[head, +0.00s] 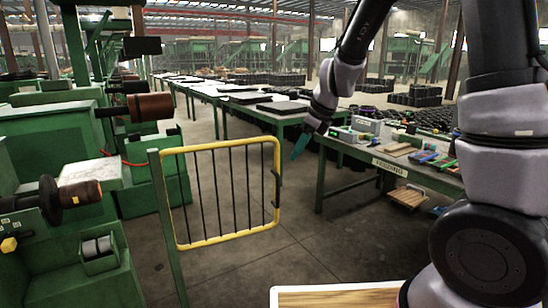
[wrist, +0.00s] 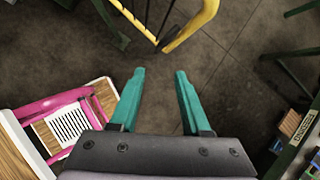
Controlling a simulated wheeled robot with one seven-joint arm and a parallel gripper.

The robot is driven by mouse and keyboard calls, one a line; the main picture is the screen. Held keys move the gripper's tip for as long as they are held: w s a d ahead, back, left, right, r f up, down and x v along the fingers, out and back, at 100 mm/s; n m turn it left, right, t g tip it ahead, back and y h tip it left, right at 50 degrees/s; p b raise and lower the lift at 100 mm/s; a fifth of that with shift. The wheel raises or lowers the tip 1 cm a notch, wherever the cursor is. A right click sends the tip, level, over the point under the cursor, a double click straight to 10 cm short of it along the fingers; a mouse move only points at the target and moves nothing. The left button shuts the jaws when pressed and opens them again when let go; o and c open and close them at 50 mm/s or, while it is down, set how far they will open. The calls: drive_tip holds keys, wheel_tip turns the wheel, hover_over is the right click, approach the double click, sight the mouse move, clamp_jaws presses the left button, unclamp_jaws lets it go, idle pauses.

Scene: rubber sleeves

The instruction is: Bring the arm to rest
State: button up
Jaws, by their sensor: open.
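My gripper (wrist: 160,80) shows in the wrist view with its two teal fingers apart and nothing between them. In the head view my gripper (head: 299,147) hangs at the end of my arm, pointing down and a little left. It is in the air beside the upper right corner of the yellow-framed gate (head: 222,147). In the wrist view the gate (wrist: 203,18) lies beyond the fingertips at the top. From these views I cannot tell the exact gap between the gripper and the gate.
A long green workbench (head: 390,160) with tools and boxes stands to the right of the gripper. Green machines (head: 60,140) with brown rollers line the left. A wooden-topped surface (head: 340,297) is at the bottom near me. The concrete floor (head: 300,235) between gate and bench is clear.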

drive_tip(key=s+d+r+n+t, duration=0.1)
drive_tip(key=s+d+r+n, duration=0.3)
drive_tip(key=r+n, duration=0.15)
drive_tip(key=s+d+r+n+t, duration=0.1)
drive_tip(key=s+d+r+n, duration=0.35)
drive_tip(key=r, duration=0.25)
drive_tip(key=s+d+r+n+t+h, duration=0.1)
drive_tip(key=s+d+r+n+h, duration=0.1)
drive_tip(key=s+d+r+n, duration=0.3)
drive_tip(key=s+d+n, duration=0.2)
drive_tip(key=s+n, duration=0.2)
drive_tip(key=s, duration=0.2)
drive_tip(key=shift+d+n+t, duration=0.3)
